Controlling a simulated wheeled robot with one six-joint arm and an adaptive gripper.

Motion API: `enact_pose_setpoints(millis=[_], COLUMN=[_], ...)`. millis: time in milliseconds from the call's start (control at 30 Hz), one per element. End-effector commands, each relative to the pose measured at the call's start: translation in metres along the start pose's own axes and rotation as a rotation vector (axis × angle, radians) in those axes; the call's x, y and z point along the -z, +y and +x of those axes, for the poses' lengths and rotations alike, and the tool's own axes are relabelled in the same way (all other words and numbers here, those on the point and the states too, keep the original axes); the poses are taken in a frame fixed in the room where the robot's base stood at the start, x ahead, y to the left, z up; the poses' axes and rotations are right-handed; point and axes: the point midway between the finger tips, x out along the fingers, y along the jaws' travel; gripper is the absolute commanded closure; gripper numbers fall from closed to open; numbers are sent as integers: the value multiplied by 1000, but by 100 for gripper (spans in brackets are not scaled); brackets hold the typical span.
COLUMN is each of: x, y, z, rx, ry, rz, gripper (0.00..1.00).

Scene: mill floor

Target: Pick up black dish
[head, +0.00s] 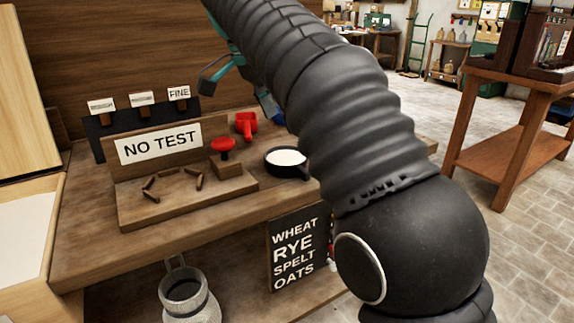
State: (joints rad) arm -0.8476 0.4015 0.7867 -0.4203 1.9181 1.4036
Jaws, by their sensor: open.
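The black dish (285,173) stands upright on the wooden bench, with white contents inside. Its right edge lies close against the outline of my arm, which may hide a little of it. My gripper (222,73) shows only in part behind my arm, above and to the left of the dish. Its dark finger is apart from the dish. The gripper is open, and I see nothing held in it.
A red scoop-like piece (246,125) lies behind the dish. To the left is a wooden stand with a "NO TEST" sign (160,143), a red knob (226,149) and several small brown pieces. A grain-name board (297,250) hangs below the bench edge. A metal jug (188,298) stands lower down.

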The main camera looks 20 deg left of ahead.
Motion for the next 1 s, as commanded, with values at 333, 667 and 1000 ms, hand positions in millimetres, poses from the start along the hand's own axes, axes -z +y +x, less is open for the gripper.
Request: enact_pose_setpoints(millis=[333, 667, 1000], x=[-1, -2, -6], y=[2, 2, 8], z=[54, 77, 119], rx=[-2, 1, 0], ry=[-1, -1, -1], rz=[0, -1, 0], gripper=[26, 26, 26])
